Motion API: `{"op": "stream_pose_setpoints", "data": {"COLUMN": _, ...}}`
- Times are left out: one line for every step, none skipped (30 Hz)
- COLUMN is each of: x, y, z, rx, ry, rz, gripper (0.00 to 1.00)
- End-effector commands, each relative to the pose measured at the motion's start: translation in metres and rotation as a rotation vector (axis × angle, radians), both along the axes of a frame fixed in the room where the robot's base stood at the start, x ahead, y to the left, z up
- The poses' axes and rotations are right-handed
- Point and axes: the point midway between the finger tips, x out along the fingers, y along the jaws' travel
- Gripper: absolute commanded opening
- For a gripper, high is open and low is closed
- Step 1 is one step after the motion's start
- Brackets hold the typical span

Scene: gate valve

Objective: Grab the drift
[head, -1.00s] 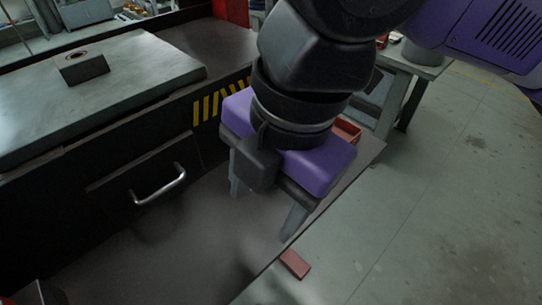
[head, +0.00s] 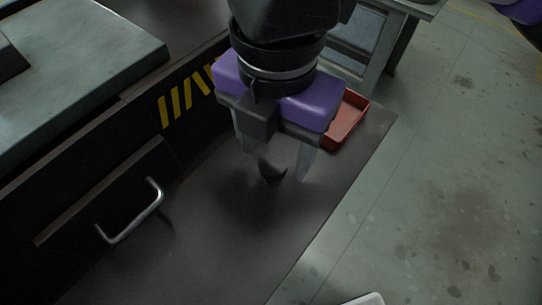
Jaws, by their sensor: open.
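My gripper (head: 274,160) points down over the dark lower surface in the head view. Its two grey fingers are spread apart, one on each side of a small dark grey piece (head: 271,170). That piece looks tapered and may be the drift, but it is dark and partly lost in shadow. I cannot tell whether either finger touches it. The purple gripper body (head: 310,106) and the black wrist above hide part of the area behind.
A red tray (head: 346,122) lies just behind and right of my gripper. A drawer with a metal handle (head: 134,212) is at left, below a grey worktop (head: 85,75). The dark surface (head: 215,250) is clear in front. Open floor (head: 450,190) lies right.

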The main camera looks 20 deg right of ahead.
Motion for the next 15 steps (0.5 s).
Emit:
{"op": "stream_pose_setpoints", "data": {"x": -0.001, "y": 0.000, "z": -0.007, "rx": -0.002, "ry": 0.001, "rz": 0.000, "gripper": 0.61}}
{"op": "stream_pose_setpoints", "data": {"x": -0.001, "y": 0.001, "z": -0.012, "rx": -0.003, "ry": 0.000, "rz": 0.000, "gripper": 0.61}}
{"op": "stream_pose_setpoints", "data": {"x": -0.001, "y": 0.001, "z": -0.018, "rx": -0.002, "ry": 0.001, "rz": 0.000, "gripper": 0.61}}
{"op": "stream_pose_setpoints", "data": {"x": -0.002, "y": 0.002, "z": -0.022, "rx": -0.002, "ry": 0.001, "rz": 0.000, "gripper": 0.61}}
{"op": "stream_pose_setpoints", "data": {"x": -0.002, "y": 0.002, "z": -0.027, "rx": -0.003, "ry": 0.000, "rz": 0.000, "gripper": 0.61}}
{"op": "stream_pose_setpoints", "data": {"x": -0.002, "y": 0.003, "z": -0.032, "rx": -0.001, "ry": 0.001, "rz": -0.001, "gripper": 0.61}}
{"op": "stream_pose_setpoints", "data": {"x": -0.002, "y": 0.003, "z": -0.036, "rx": -0.001, "ry": 0.001, "rz": -0.002, "gripper": 0.61}}
{"op": "stream_pose_setpoints", "data": {"x": -0.002, "y": 0.002, "z": -0.039, "rx": -0.001, "ry": 0.001, "rz": -0.002, "gripper": 0.61}}
{"op": "stream_pose_setpoints", "data": {"x": -0.002, "y": 0.003, "z": -0.042, "rx": -0.001, "ry": 0.000, "rz": -0.002, "gripper": 0.61}}
{"op": "stream_pose_setpoints", "data": {"x": -0.001, "y": 0.003, "z": -0.044, "rx": -0.001, "ry": -0.001, "rz": -0.002, "gripper": 0.61}}
{"op": "stream_pose_setpoints", "data": {"x": -0.001, "y": 0.003, "z": -0.045, "rx": -0.001, "ry": -0.001, "rz": -0.002, "gripper": 0.61}}
{"op": "stream_pose_setpoints", "data": {"x": -0.002, "y": 0.003, "z": -0.046, "rx": 0.001, "ry": -0.001, "rz": -0.001, "gripper": 0.61}}
{"op": "stream_pose_setpoints", "data": {"x": -0.002, "y": 0.003, "z": -0.046, "rx": 0.001, "ry": -0.001, "rz": -0.001, "gripper": 0.61}}
{"op": "stream_pose_setpoints", "data": {"x": -0.002, "y": 0.003, "z": -0.046, "rx": 0.001, "ry": -0.001, "rz": -0.001, "gripper": 0.61}}
{"op": "stream_pose_setpoints", "data": {"x": -0.001, "y": 0.003, "z": -0.046, "rx": 0.001, "ry": -0.001, "rz": -0.001, "gripper": 0.61}}
